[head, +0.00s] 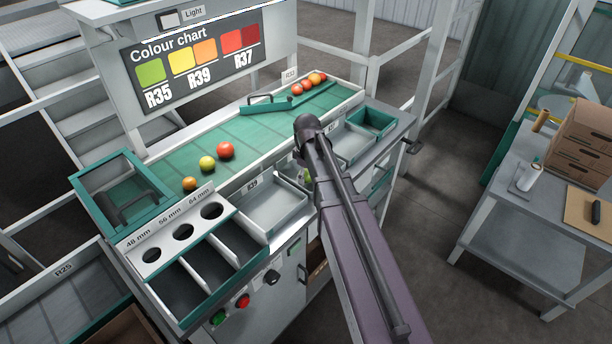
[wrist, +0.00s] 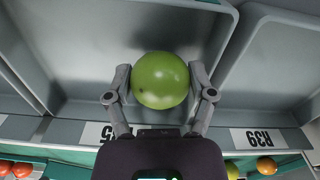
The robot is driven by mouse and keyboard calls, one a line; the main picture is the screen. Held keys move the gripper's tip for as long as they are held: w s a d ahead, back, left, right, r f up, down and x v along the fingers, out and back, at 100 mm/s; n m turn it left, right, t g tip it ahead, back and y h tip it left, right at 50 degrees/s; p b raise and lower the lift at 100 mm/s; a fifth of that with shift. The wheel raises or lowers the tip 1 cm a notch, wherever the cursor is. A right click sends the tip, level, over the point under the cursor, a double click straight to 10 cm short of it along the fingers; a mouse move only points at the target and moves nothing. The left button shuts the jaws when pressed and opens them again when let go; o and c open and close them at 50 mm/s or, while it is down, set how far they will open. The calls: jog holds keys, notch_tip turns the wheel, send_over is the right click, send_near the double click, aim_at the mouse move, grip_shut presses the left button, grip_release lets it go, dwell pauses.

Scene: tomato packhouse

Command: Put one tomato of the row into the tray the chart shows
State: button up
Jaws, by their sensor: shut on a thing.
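My gripper (wrist: 160,75) is shut on a green tomato (wrist: 160,82), one finger on each side. The tomato is over a grey tray (wrist: 85,75); I cannot tell whether it touches the tray floor. That tray's partly hidden label (wrist: 105,133) seems to end in 35. The tray labelled R39 (wrist: 275,65) is to its right, and shows in the head view (head: 272,209). In the head view my arm hides most of the gripper. The colour chart (head: 195,65) puts green over R35, yellow and orange over R39, reds over R37.
On the green belt, an orange tomato (head: 190,184), a yellow-green tomato (head: 207,163) and a red tomato (head: 226,151) stand in a row. More tomatoes (head: 306,86) lie at the belt's far end. A sizing board (head: 165,245) with holes stands at the left. Dividing walls separate the trays.

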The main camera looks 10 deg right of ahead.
jog(key=shift+f+b, duration=0.6)
dwell(1.0)
jog(key=o, duration=0.7)
jog(key=shift+c, duration=0.2)
jog(key=shift+c, duration=0.5)
jog(key=shift+r, duration=0.2)
jog(key=shift+r+p, duration=3.35)
jog(key=shift+p, duration=0.2)
